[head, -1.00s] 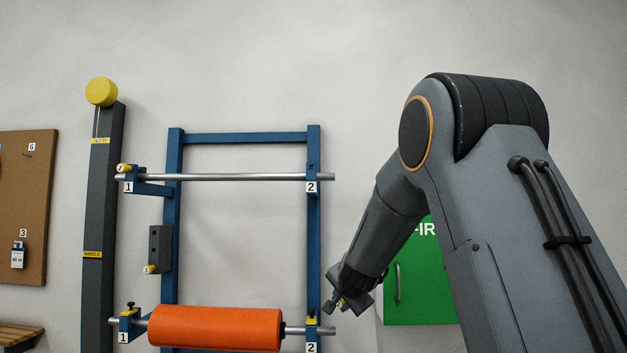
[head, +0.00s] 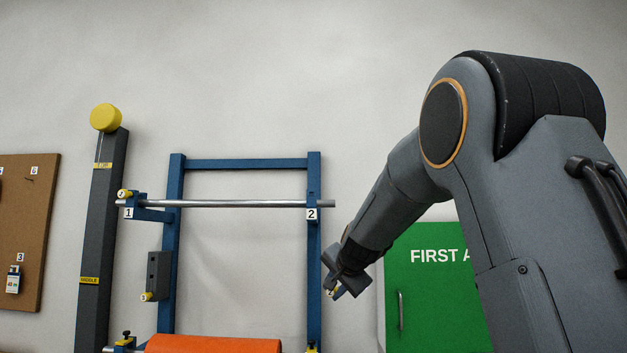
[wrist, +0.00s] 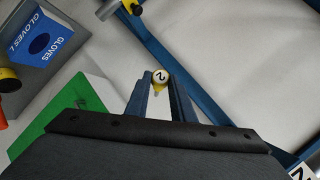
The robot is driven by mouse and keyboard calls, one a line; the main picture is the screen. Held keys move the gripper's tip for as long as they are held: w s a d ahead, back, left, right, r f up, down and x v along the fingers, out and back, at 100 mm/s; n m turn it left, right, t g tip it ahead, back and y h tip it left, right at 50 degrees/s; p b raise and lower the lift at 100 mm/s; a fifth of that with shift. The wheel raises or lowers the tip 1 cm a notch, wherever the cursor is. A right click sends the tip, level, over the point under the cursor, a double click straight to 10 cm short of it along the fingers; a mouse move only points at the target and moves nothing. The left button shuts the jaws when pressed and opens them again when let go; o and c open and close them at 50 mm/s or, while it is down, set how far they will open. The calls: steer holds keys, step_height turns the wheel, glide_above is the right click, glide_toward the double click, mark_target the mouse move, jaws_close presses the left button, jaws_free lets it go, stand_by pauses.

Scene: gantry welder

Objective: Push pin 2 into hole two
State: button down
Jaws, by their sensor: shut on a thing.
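My gripper (head: 333,291) is shut on pin 2 (wrist: 160,78), a small yellow pin with a white round head marked 2. In the wrist view the pin sits between the two blue fingertips (wrist: 161,88). In the head view a yellow bit of it shows at the jaws. The gripper is in the air, right of the blue frame and below the bracket labelled 2 (head: 312,214) on the upper bar. I cannot make out the opening of hole two. A corner of a 2 label (wrist: 304,171) shows at the lower right of the wrist view.
A steel bar (head: 240,203) crosses the blue frame (head: 175,235). A yellow-capped pin (head: 124,194) is at bracket 1. An orange roll (head: 213,344) lies below. A green first-aid cabinet (head: 420,300) is behind my arm. A glove box (wrist: 45,40) shows in the wrist view.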

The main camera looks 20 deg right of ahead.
steer(key=s+a+r+n+y, duration=0.1)
steer(key=s+a+r, duration=0.2)
steer(key=r, duration=0.6)
steer(key=s+a+r+n+y, duration=0.2)
steer(key=s+r, duration=0.4)
steer(key=r, duration=0.3)
steer(key=s+a+r+n+g+y, duration=0.1)
steer(key=s+a+r, duration=0.3)
steer(key=r, duration=0.5)
steer(key=shift+s+a+r+n+y, duration=0.25)
steer(key=shift+s+n+y, duration=0.05)
steer(key=shift+s, duration=0.3)
steer(key=w+p, duration=0.1)
steer(key=w+d+p, duration=0.1)
steer(key=w, duration=0.1)
steer(key=w+p, duration=0.1)
steer(key=w, duration=0.1)
steer(key=shift+w+d, duration=0.15)
steer(key=shift+d, duration=0.25)
steer(key=shift+w+d+p, duration=0.3)
steer(key=shift+w+p, duration=0.6)
steer(key=shift+w, duration=0.05)
steer(key=shift+w+d, duration=0.1)
steer(key=shift+w, duration=0.25)
